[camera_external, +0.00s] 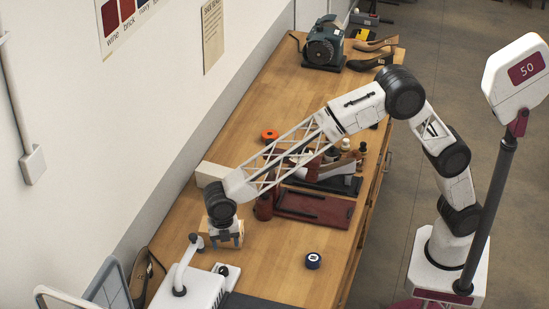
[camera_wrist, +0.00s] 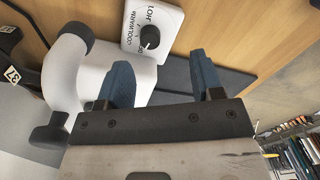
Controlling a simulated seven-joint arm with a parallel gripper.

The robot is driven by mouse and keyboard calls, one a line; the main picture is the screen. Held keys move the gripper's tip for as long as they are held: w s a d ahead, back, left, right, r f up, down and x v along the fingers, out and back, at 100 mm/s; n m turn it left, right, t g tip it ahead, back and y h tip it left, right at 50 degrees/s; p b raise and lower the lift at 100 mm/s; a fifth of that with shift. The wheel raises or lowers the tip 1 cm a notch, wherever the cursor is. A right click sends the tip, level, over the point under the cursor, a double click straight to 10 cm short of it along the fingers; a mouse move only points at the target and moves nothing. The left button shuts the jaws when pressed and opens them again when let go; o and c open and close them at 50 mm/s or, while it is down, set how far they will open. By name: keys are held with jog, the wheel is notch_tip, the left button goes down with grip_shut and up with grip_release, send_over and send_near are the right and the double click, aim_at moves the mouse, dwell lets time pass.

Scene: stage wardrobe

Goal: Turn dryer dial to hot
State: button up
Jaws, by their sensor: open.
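The dryer dial (camera_wrist: 150,37) is a round black knob on a white plate (camera_wrist: 170,20) lettered with HOT, WARM and COOL, partly upside down in the wrist view. I cannot tell surely which word its pointer faces. In the external view the knob (camera_external: 222,270) shows small beside the white dryer (camera_external: 188,290), which has a curved pipe on top. My gripper (camera_wrist: 165,72) is open and empty, with two blue fingers apart. The knob lies ahead of the gap between them, not touched. In the external view my gripper (camera_external: 227,241) hangs over the bench just behind the dial.
The white pipe (camera_wrist: 65,70) of the dryer rises close left of my fingers. Bare bench lies right of the dial.

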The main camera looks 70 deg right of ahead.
aim_at(223, 269)
jog(key=shift+n, duration=0.6)
jog(key=a, duration=0.1)
jog(key=a+f, duration=0.2)
jog(key=shift+w+a+f, duration=0.15)
jog(key=shift+w+a, duration=0.1)
jog(key=shift+w, duration=0.1)
jog(key=shift+s+d+f, duration=0.1)
jog(key=shift+f, duration=1.85)
jog(key=shift+s+d+f, duration=0.1)
jog(key=shift+f, duration=1.85)
jog(key=c, duration=0.9)
